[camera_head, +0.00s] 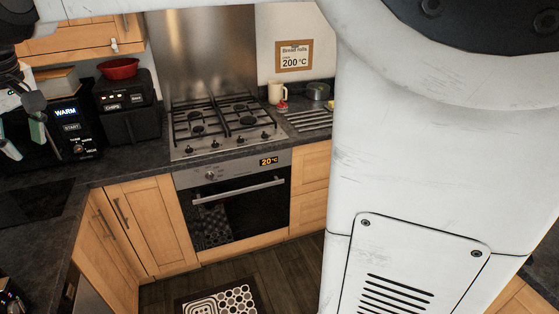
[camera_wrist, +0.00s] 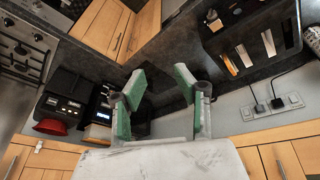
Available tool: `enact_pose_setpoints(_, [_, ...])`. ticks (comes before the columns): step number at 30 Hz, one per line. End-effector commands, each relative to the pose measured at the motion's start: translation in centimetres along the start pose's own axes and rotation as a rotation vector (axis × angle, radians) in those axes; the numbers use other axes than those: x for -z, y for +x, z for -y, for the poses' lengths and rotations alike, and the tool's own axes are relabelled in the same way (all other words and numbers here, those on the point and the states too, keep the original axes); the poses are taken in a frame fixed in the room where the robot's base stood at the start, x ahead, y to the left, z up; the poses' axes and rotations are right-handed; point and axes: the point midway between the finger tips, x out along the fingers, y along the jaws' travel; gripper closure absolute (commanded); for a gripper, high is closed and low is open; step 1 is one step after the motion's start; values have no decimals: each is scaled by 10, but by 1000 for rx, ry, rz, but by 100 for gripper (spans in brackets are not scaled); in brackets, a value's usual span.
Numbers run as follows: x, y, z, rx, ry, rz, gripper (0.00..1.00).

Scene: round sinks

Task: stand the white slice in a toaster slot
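My gripper (camera_wrist: 159,82) has its two green-padded fingers spread wide, with nothing between them in the wrist view. In the head view my gripper (camera_head: 22,138) is at the left edge, in front of the dark appliance with the WARM display. A black slotted appliance that looks like the toaster (camera_wrist: 284,31) stands on the counter at the upper right of the wrist view, apart from my fingers. Its top shows several pale or tan strips; I cannot tell whether these are slices or slot linings. I cannot single out the white slice in either view.
The WARM appliance (camera_head: 67,127) and a black CHIPS appliance (camera_head: 125,102) with a red bowl (camera_head: 118,68) stand along the back-left counter. A gas hob (camera_head: 220,125) is right of them. Wall sockets with plugs (camera_wrist: 272,106) and cables are near the toaster. Dark worktop (camera_head: 40,245) lies in front.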

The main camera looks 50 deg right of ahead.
Motion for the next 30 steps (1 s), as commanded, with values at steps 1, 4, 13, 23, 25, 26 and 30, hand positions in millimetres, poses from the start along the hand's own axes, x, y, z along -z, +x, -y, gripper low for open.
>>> enact_pose_setpoints(1, [-23, -4, -4, -8, 25, -12, 70])
enact_pose_setpoints(4, [-60, -6, -11, -24, 76, -40, 70])
enact_pose_setpoints(13, [-177, 3, -21, -73, 225, -125, 70])
enact_pose_setpoints(23, [-298, 41, -14, -124, 376, -216, 70])
enact_pose_setpoints(25, [-315, 49, -12, -132, 399, -230, 70])
enact_pose_setpoints(26, [-321, 52, -11, -135, 407, -236, 70])
enact_pose_setpoints(30, [-338, 61, -9, -143, 430, -250, 70])
